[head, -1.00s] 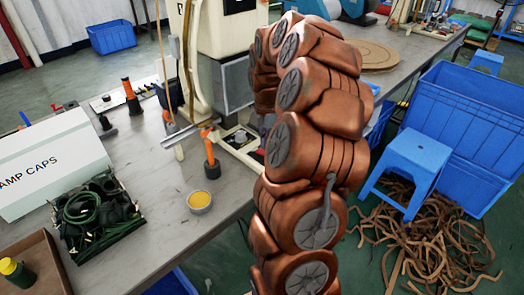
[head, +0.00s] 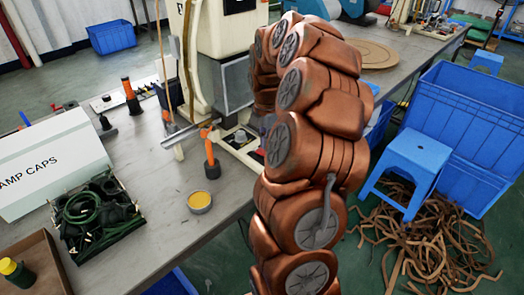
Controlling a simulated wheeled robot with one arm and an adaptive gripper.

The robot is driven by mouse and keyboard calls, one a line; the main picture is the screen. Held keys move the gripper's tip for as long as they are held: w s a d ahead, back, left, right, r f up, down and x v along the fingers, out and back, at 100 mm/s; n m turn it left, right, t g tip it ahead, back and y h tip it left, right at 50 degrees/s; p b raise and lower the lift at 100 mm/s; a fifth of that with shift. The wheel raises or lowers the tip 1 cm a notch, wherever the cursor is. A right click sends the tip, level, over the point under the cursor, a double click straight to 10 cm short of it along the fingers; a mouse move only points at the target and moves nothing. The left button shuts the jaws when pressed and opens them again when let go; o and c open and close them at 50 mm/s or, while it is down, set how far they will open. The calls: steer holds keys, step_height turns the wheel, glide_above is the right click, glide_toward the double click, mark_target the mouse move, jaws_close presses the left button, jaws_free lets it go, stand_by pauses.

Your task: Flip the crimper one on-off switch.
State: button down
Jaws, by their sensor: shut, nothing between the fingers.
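A cream bench machine (head: 224,38), which looks like the crimper, stands on the grey workbench (head: 165,225) at the upper middle. A clear guard (head: 234,82) covers its lower front. I cannot make out its on-off switch. My copper-coloured arm rises in front of the machine's right side and bends toward it. My gripper is hidden behind the arm, so its fingers and any contact with the machine cannot be seen.
A screwdriver with an orange handle (head: 210,150) and a yellow-topped tin (head: 200,201) are on the bench. A tray of green cables (head: 95,215) and a white box (head: 50,165) are at left. A blue stool (head: 415,155) and blue crate (head: 470,130) are at right.

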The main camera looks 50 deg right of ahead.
steer(key=shift+f+b, duration=0.35)
steer(key=shift+f, duration=0.85)
stand_by(0.7)
steer(key=shift+r, duration=0.1)
steer(key=shift+r+p, duration=1.7)
steer(key=shift+r, duration=1.75)
